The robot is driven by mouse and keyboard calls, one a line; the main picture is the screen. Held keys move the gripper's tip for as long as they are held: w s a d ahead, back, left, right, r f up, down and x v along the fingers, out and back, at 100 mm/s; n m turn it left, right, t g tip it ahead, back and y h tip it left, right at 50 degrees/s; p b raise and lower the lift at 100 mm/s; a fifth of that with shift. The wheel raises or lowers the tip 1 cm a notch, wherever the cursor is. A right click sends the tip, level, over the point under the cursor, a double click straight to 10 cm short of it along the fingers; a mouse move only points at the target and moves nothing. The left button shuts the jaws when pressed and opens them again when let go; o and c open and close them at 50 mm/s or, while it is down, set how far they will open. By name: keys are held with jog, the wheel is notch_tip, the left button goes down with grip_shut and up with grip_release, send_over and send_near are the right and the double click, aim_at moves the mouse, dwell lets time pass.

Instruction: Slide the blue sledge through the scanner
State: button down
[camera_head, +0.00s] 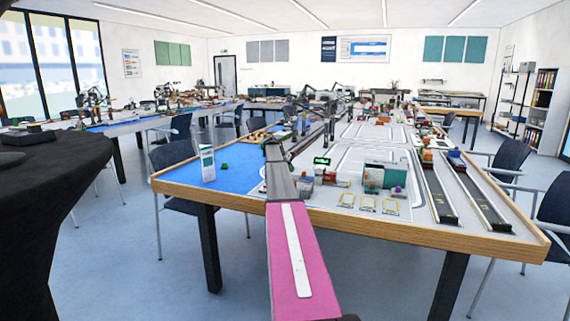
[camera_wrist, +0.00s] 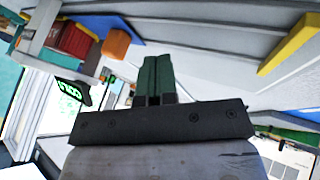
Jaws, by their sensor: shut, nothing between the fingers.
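A small blue block (camera_head: 454,154), which may be the blue sledge, sits at the far end of the right dark rail (camera_head: 478,197). In the wrist view a blue piece (camera_wrist: 95,22) shows behind an orange block (camera_wrist: 117,43). I cannot tell for sure which object is the scanner. A dark unit with a green lit display (camera_head: 321,161) stands near the table's front; a green display also shows in the wrist view (camera_wrist: 70,89). My gripper (camera_wrist: 158,62) has its green fingers together, with nothing visible between them. In the head view I cannot make out its fingers.
A second dark rail (camera_head: 438,190) runs parallel on the left. A teal and white box (camera_head: 384,176) and small parts stand left of the rails. A white carton (camera_head: 207,163) stands on the blue mat (camera_head: 235,180). Chairs flank the wood-edged table (camera_head: 400,233).

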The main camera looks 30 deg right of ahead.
aim_at(307, 178)
jog(key=shift+s+d+f, duration=0.1)
jog(key=shift+s+d, duration=1.3)
jog(key=shift+s, duration=0.15)
jog(key=shift+s+d, duration=0.9)
jog(key=shift+s, duration=0.15)
jog(key=shift+s+d, duration=0.85)
jog(key=shift+s, duration=0.2)
jog(key=shift+w, duration=0.1)
jog(key=shift+w+a, duration=0.2)
jog(key=shift+w, duration=0.05)
jog(key=shift+w+a, duration=1)
jog(key=shift+w, duration=0.25)
jog(key=v, duration=1)
jog(key=shift+a, duration=0.25)
